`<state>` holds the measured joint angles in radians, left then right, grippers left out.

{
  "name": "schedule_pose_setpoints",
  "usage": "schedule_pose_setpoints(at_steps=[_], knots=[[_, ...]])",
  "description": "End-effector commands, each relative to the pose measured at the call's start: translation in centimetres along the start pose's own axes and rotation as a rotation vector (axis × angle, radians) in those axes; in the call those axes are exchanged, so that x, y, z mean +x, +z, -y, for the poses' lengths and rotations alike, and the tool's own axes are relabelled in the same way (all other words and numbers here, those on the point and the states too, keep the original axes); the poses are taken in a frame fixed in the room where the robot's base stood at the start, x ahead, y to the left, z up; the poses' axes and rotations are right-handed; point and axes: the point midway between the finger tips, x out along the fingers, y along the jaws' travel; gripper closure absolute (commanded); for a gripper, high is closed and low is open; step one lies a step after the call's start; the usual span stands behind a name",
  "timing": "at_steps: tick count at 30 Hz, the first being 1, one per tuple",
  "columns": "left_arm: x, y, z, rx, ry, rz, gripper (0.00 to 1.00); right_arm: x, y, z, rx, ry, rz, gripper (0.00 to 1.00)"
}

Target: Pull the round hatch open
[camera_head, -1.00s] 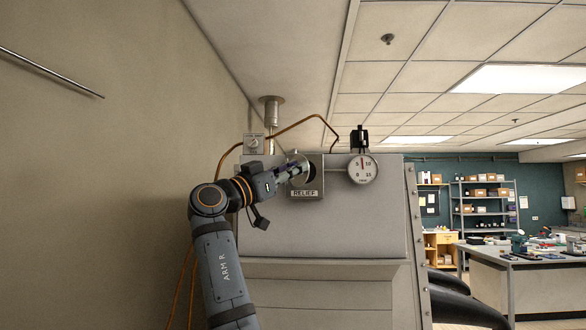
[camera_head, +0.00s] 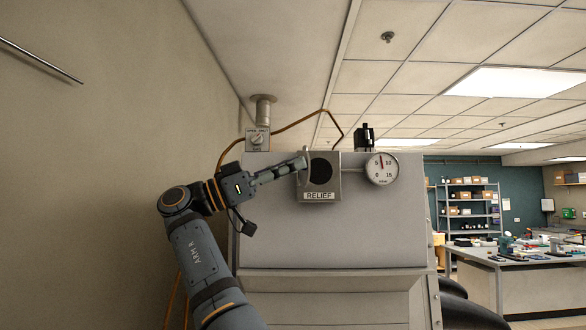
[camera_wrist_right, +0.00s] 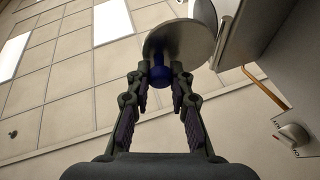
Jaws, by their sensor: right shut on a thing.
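The round hatch (camera_head: 304,165) stands swung out at the left edge of the RELIEF box (camera_head: 331,184), seen nearly edge-on in the head view. The box's dark round opening (camera_head: 321,172) shows uncovered. My right gripper (camera_head: 298,163) is at the hatch's left face. In the right wrist view, the hatch is a grey disc (camera_wrist_right: 180,42) with a blue knob (camera_wrist_right: 160,78). My right gripper (camera_wrist_right: 162,84) is shut on that knob there. My left gripper is not in view.
A pressure gauge (camera_head: 383,169) sits right of the box. A small switch plate (camera_head: 257,139) and an orange cable (camera_head: 290,126) are above and left. The beige wall (camera_head: 110,170) is close on the left. A workbench (camera_head: 520,260) stands far right.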

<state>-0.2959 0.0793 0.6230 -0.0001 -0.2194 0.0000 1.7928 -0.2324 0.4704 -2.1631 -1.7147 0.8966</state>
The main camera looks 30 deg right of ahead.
Motion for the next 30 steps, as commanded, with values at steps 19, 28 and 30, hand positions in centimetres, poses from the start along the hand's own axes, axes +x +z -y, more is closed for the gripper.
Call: schedule_pose_setpoints(at_steps=[19,28,30], knots=[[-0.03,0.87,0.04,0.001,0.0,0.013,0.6,-0.01,-0.06,-0.03,-0.002,0.001,-0.001,0.56],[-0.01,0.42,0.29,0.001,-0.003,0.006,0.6,-0.06,-0.02,-0.03,-0.002,0.001,-0.001,0.56],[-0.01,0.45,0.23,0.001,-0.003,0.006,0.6,-0.06,-0.02,-0.03,-0.002,0.0,-0.001,0.56]])
